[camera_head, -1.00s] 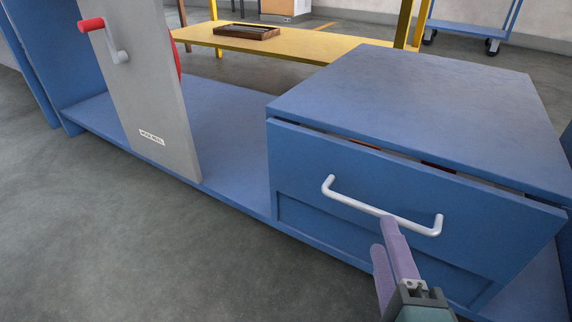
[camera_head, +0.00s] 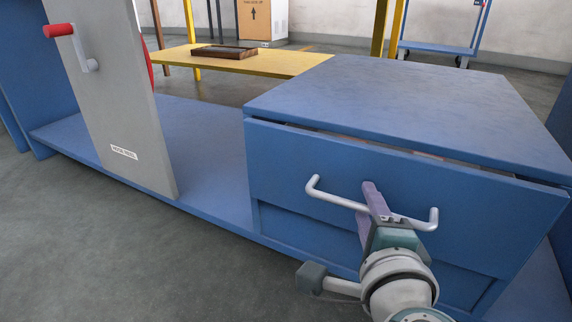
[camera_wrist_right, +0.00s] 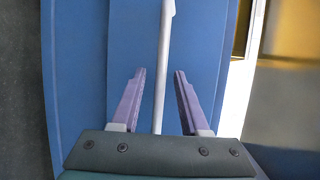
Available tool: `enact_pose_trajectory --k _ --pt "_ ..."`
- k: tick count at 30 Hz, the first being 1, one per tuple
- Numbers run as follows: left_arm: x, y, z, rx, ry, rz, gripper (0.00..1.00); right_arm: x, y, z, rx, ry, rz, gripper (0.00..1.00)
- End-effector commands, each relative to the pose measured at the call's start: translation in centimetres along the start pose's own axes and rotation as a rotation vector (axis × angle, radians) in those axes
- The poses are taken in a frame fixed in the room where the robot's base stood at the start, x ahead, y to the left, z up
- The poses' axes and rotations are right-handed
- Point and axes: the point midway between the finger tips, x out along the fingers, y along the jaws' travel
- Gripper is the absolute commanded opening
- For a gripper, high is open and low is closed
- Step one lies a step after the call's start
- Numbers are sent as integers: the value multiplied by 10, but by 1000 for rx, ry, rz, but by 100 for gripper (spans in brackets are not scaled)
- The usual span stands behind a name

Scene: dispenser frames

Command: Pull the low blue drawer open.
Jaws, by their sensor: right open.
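The low blue drawer (camera_head: 290,170) sits under the blue cabinet top (camera_head: 400,105), with a narrow dark gap along its upper edge. A light grey bar handle (camera_head: 330,198) runs across its front. My right gripper (camera_head: 367,207) is open at the handle, one purple finger above the bar and one below. In the right wrist view, the handle bar (camera_wrist_right: 162,60) runs between the two spread fingers (camera_wrist_right: 159,76), with space visible on both sides. My left gripper is not in view.
A grey upright panel (camera_head: 115,100) with a red-knobbed crank (camera_head: 75,45) stands left on the blue base shelf (camera_head: 205,145). Behind is a yellow table (camera_head: 265,62) holding a dark tray (camera_head: 224,51). A blue cart (camera_head: 440,47) stands at the back. The floor before the drawer is clear.

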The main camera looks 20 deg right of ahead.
Motion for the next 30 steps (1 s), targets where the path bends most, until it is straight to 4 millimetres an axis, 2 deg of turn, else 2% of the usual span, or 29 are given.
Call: enact_pose_trajectory --k 4,16,30 --pt "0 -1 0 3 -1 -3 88 0 0 0 0 0 0 44" --pt "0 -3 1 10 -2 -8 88 0 0 0 0 0 0 0" --pt "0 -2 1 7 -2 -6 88 0 0 0 0 0 0 0"
